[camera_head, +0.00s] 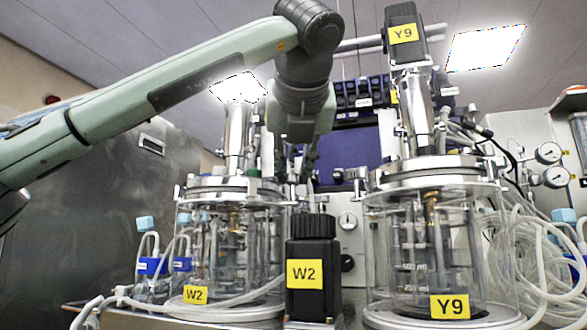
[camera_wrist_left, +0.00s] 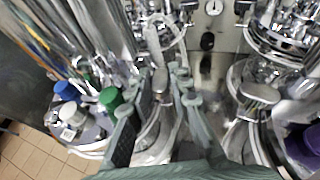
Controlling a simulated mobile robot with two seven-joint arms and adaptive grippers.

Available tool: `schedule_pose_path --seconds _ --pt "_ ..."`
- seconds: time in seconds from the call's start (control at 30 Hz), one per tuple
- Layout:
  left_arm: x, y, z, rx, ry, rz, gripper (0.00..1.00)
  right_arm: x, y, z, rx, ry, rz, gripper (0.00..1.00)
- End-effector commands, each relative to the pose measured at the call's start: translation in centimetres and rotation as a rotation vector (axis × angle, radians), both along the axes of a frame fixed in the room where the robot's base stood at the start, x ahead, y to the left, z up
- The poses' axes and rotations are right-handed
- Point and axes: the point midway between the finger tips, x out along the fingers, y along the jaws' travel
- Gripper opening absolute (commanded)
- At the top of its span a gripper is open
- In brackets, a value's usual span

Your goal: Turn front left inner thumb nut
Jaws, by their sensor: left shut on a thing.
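The left glass vessel labelled W2 (camera_head: 195,295) stands with its metal lid (camera_head: 235,184) under my left arm. My left gripper (camera_head: 303,172) points down at the right side of this lid, and its fingertips are partly hidden among the fittings. In the left wrist view, my left gripper (camera_wrist_left: 164,92) has its two fingers on either side of a metal thumb nut (camera_wrist_left: 162,80) at the lid's rim, shut on it. My right gripper is not in view.
A black motor unit labelled W2 (camera_head: 313,242) stands between the vessels. The right vessel, labelled Y9 (camera_head: 450,306), carries a tall motor (camera_head: 404,35). Loose tubing (camera_head: 525,250) hangs at right. Green (camera_wrist_left: 110,98) and blue (camera_wrist_left: 66,91) caps stand left of the fingers.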

Motion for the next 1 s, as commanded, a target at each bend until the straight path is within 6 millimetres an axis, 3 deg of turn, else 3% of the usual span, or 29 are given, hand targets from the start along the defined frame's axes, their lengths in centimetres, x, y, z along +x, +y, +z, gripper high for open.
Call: schedule_pose_path --seconds 0.03,0.07,0.13,0.53,1.0 --pt "0.0 0.1 0.0 0.0 0.001 0.002 0.0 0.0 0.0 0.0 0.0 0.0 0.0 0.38" --pt "0.0 0.1 0.0 0.0 0.001 0.002 0.22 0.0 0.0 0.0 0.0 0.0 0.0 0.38" --pt "0.1 0.1 0.0 0.0 0.001 0.002 0.29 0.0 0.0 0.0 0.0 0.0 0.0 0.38" --pt "-0.8 0.0 0.4 -0.001 -0.001 0.0 0.29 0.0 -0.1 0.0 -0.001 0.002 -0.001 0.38" --pt "-9.2 -0.6 3.9 -0.002 -0.002 0.0 0.29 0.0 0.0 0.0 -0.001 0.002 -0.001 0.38"
